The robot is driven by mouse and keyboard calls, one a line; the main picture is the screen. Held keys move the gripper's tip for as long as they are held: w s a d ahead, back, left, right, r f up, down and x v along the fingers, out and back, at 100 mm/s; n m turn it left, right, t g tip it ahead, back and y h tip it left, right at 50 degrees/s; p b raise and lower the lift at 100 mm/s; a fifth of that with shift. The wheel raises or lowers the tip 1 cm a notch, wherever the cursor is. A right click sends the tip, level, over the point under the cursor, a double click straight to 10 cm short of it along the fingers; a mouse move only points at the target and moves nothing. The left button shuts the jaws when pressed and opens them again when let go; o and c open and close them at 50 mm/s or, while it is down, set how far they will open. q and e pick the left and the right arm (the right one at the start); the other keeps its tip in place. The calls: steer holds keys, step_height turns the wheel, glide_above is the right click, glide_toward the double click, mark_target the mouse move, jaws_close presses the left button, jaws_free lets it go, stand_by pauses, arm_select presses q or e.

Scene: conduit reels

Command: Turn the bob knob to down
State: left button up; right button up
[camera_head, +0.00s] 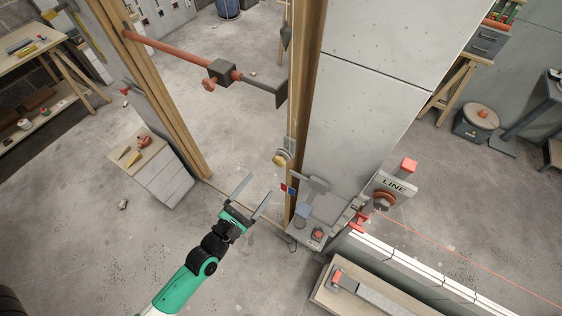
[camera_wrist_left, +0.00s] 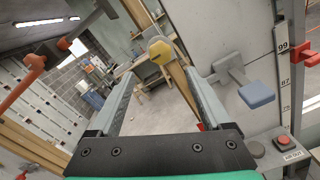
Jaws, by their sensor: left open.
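A yellow knob (camera_head: 279,159), the likely bob knob, sits on the wooden post beside the grey panel. In the left wrist view the yellow knob (camera_wrist_left: 161,50) is many-sided and appears beyond the fingertips, between them. I cannot tell which setting it points to. A small red and blue plate (camera_head: 288,189) is just below it on the post. My left gripper (camera_head: 253,194) is open and empty, apart from the knob, to its lower left in the head view. Its two fingers also frame the left wrist view (camera_wrist_left: 160,78). My right gripper is not in view.
A grey lever with a blue paddle (camera_wrist_left: 257,94) juts out right of the knob. Below it is a box with a red button (camera_head: 317,235). A red bar with a grey block (camera_head: 221,72) spans above. Open floor lies left of the post.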

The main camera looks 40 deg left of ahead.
mark_target(277, 163)
arm_select(q)
steer(key=x, duration=1.1)
steer(key=shift+w, duration=0.25)
jaws_close()
steer(key=shift+m, duration=0.3)
